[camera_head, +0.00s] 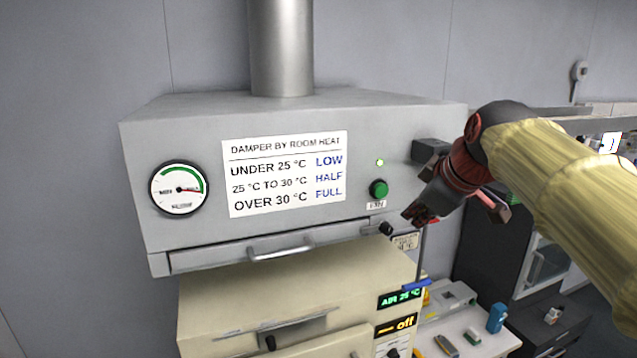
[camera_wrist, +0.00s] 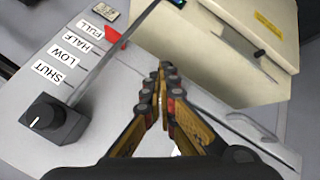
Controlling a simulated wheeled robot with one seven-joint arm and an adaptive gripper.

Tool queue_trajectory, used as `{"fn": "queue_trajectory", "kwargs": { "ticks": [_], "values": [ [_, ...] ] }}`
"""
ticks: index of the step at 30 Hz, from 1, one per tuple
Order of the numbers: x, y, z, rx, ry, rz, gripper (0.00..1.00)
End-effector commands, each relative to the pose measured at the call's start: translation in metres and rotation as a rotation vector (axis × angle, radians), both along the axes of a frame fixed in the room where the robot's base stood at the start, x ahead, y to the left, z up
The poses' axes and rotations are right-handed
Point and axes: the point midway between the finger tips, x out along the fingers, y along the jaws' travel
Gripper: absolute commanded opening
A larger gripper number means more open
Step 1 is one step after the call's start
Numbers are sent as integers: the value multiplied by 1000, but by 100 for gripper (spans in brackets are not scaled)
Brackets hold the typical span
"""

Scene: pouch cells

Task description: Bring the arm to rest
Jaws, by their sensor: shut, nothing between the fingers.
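My gripper (camera_head: 424,208) is shut and empty, at the end of my arm in the right half of the head view. It sits beside the right end of a grey hood (camera_head: 200,120), right of the green fan button (camera_head: 379,188). In the wrist view its fingers (camera_wrist: 165,72) are together, in front of the hood's side. A black block-like knob (camera_wrist: 55,118) is on that side, by the SHUT end of a scale reading SHUT, LOW, HALF, FULL. Whether the fingers touch anything is unclear.
A cream oven (camera_head: 290,300) stands below the hood; its displays read "AIR 25 °C" and "off". A card (camera_head: 285,172) and a dial gauge (camera_head: 178,188) are on the hood front. A white bench (camera_head: 465,335) with small items lies lower right.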

Motion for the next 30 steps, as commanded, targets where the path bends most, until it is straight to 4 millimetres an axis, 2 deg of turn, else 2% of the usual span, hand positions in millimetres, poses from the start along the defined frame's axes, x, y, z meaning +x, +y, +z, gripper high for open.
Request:
{"fn": "queue_trajectory", "kwargs": {
  "ticks": [1,5,11,12,18,24,30],
  "values": [
    [-4,-1,-17,43,32,-52,0],
    [-28,-3,-64,159,106,-214,0],
    [-89,1,-173,315,206,-468,0],
    [-104,2,-196,339,222,-513,0],
    [-171,9,-307,420,282,-686,0],
    [-226,15,-402,441,312,-758,0],
    [-266,20,-480,423,318,-741,0]
  ]
}}
